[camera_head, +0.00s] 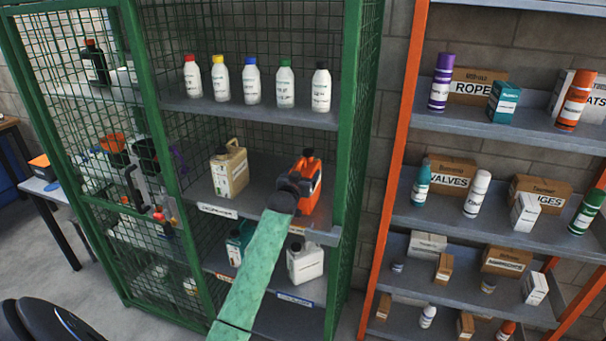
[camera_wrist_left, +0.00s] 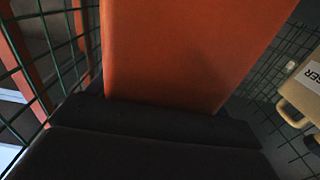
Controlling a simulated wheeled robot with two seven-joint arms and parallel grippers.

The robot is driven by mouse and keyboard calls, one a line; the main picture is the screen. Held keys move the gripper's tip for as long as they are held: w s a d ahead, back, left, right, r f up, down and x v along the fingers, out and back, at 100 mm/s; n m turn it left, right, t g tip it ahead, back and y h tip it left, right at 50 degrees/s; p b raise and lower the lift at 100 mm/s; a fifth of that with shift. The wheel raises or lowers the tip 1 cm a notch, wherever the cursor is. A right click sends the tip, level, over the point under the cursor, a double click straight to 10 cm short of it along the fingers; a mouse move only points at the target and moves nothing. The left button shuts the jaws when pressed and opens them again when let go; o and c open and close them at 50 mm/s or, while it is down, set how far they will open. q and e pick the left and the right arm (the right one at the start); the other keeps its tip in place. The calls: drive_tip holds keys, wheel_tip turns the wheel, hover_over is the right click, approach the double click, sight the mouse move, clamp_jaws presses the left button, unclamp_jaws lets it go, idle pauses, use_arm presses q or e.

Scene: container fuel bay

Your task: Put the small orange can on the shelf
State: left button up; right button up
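The small orange can (camera_head: 314,186), with a black cap, is at the right front of the middle shelf (camera_head: 262,222) in the green mesh cage. I cannot tell whether it rests on the shelf or hangs just above it. My left gripper (camera_head: 296,185) is dark, at the end of the green arm, and covers the can's left front side. In the left wrist view the orange can (camera_wrist_left: 185,50) fills the upper middle, right against the dark gripper body. The fingertips are hidden, so their opening does not show. My right gripper is not in view.
A beige can (camera_head: 230,172) stands left on the same shelf. A white can (camera_head: 306,262) and a teal can (camera_head: 238,243) are on the shelf below. Several bottles line the shelf above. The green post (camera_head: 348,150) is close on the right. An orange-framed rack (camera_head: 398,150) stands beyond it.

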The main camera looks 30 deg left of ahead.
use_arm(q)
drive_tip(key=o, duration=0.4)
drive_tip(key=shift+c, duration=0.2)
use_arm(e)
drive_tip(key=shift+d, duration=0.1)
use_arm(q)
drive_tip(key=shift+r, duration=0.15)
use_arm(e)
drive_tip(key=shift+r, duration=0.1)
use_arm(q)
drive_tip(key=b+v, duration=0.4)
drive_tip(key=v, duration=0.8)
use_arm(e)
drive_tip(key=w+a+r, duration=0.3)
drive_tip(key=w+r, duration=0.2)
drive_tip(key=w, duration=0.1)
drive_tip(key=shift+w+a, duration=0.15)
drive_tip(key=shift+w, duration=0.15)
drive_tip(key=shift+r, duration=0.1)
